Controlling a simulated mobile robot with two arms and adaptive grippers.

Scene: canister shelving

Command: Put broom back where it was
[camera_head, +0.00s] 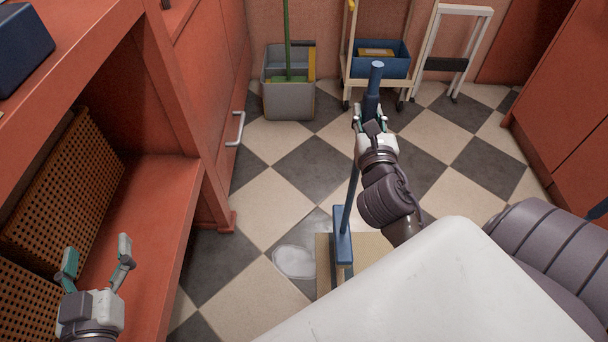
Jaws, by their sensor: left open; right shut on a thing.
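The broom (348,207) has a blue handle and a blue head (342,236) and stands nearly upright in the middle of the view. My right gripper (370,112) is shut on the upper part of its handle, just below the top end. The broom head is low, over or on a beige board (322,270) on the floor; I cannot tell whether it touches. My white body hides part of the board. My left gripper (97,255) is open and empty at the lower left, in front of the red shelving.
A grey bucket (289,100) with a green-handled mop (287,40) stands at the back, beside a cart with a blue bin (378,62) and a white step ladder (452,55). Red shelving (160,215) with woven baskets (65,185) borders the left. A whitish puddle-like patch (294,262) lies on the checkered floor. Red cabinets (562,110) stand right.

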